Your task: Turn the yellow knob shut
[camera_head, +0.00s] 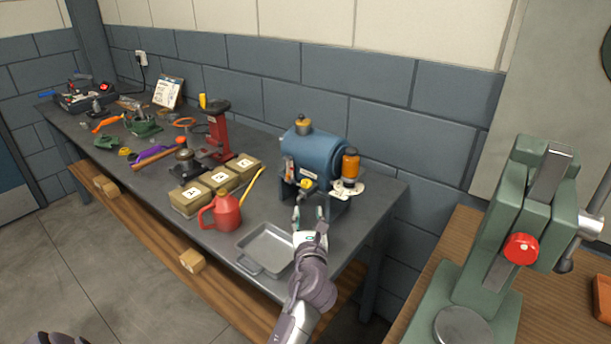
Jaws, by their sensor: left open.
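The yellow knob (306,184) is small and sits low on the front of a blue cylindrical tank (318,152), which stands on the grey bench. My left gripper (308,213) is open, with its fingers pointing up toward the tank. Its fingertips are just below the knob in the picture and appear apart from it. Nothing shows between the fingers. I cannot tell how far the knob is turned.
A grey metal tray (266,248) lies left of my left gripper. An orange bottle (350,163) is at the tank's right. A green press (510,230) stands on the wooden table at right.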

